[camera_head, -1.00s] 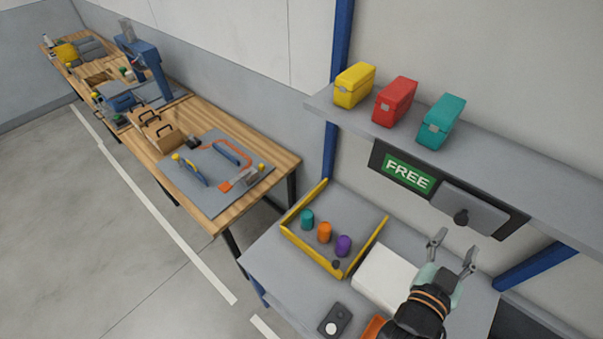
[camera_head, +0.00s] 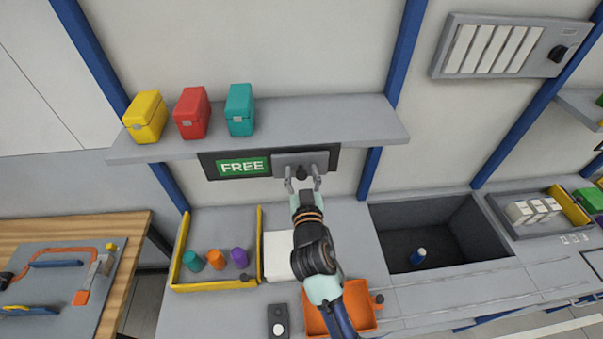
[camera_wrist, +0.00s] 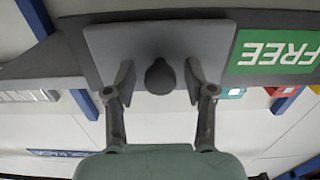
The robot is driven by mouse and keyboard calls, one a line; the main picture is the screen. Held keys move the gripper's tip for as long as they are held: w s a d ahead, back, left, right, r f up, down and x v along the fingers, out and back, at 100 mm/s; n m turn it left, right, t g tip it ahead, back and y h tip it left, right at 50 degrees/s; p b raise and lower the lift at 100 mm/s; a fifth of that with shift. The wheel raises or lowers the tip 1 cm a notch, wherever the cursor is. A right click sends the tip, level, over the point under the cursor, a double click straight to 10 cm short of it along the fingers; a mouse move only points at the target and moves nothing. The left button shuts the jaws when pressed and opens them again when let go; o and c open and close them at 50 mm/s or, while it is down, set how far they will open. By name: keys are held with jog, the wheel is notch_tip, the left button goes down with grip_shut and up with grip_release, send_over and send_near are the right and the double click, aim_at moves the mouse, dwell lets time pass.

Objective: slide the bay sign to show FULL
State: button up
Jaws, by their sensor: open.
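The bay sign (camera_head: 212,166) is a dark panel under the shelf. Its left part shows a green plate reading FREE (camera_head: 243,167). A grey sliding cover (camera_head: 318,160) with a dark round knob (camera_head: 301,173) sits over the right part. My gripper (camera_head: 302,183) is open just in front of the cover. In the wrist view, where the picture is upside down, the knob (camera_wrist: 160,77) lies between the two spread fingers, with a gap on each side. The cover (camera_wrist: 110,45) fills the space behind it, and FREE (camera_wrist: 277,52) shows at the right.
Yellow (camera_head: 146,117), red (camera_head: 191,113) and teal (camera_head: 240,110) boxes stand on the shelf (camera_head: 330,120) above the sign. Below are a yellow-edged tray (camera_head: 215,285) with small coloured pieces, an orange bin (camera_head: 350,310) and a dark recess (camera_head: 400,220).

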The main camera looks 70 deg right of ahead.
grip_shut()
jog(key=shift+w+a, duration=0.1)
jog(key=w+a+b, duration=0.2)
jog(key=w+b, duration=0.1)
jog(key=w, duration=0.1)
jog(key=w+a+b, duration=0.2)
jog(key=w+b, duration=0.2)
jog(key=w+a+b, duration=0.2)
jog(key=w+b, duration=0.1)
jog(key=w, duration=0.1)
jog(key=shift+w+a+f, duration=0.15)
jog(key=shift+a, duration=0.25)
jog(key=shift+w+a+b, duration=0.25)
jog(key=shift+w+b, duration=0.2)
grip_release()
jog(key=shift+w+a, duration=0.1)
jog(key=shift+w, duration=0.05)
